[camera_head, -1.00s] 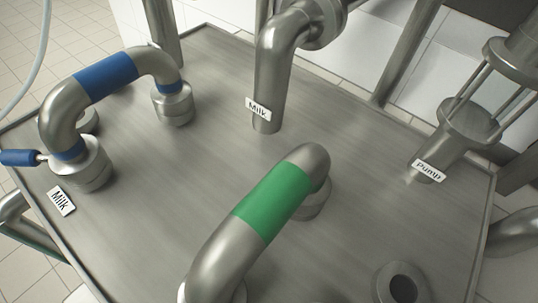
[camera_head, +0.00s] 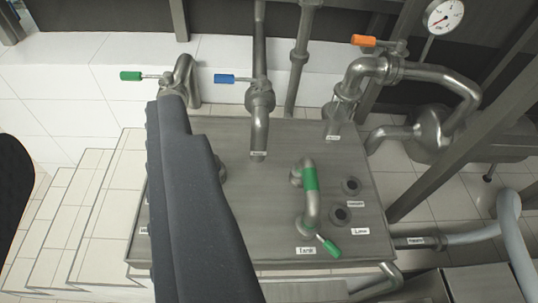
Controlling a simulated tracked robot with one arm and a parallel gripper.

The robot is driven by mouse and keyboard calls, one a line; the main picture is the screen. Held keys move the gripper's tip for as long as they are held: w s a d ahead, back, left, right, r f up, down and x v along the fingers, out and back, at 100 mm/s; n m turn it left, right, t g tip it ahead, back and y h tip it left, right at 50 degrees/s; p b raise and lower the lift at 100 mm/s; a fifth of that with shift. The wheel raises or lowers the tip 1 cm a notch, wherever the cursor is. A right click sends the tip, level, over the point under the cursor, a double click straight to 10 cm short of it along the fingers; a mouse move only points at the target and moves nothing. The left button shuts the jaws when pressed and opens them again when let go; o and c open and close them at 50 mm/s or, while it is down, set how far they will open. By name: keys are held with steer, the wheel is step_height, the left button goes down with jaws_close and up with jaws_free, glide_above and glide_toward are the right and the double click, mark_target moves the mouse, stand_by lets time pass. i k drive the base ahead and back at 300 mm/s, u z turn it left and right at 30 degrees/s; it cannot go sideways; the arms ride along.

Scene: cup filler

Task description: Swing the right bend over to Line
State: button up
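The right bend (camera_head: 312,180) is a steel pipe elbow with a green band on the steel table (camera_head: 275,215). Its far end sits at a port near the table's middle, and its near end is at the port by the "Tank" label (camera_head: 306,251). A green-handled lever (camera_head: 328,244) sticks out at that near end. The "Line" label (camera_head: 361,231) lies to the right, near an open port (camera_head: 341,215). Another open port (camera_head: 351,186) is just behind it. My gripper's fingers do not show. A dark grey part, probably my arm, covers the table's left side.
A green-handled valve (camera_head: 131,76), a blue-handled valve (camera_head: 225,78) and an orange-handled valve (camera_head: 364,41) stand behind the table. A gauge (camera_head: 443,16) is at upper right. A grey hose (camera_head: 512,235) runs at the right. The left bend is mostly hidden.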

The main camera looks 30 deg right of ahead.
mark_target(304, 173)
steer(key=u, duration=0.1)
steer(key=k, duration=1.55)
steer(key=z, duration=0.35)
steer(key=i, duration=1)
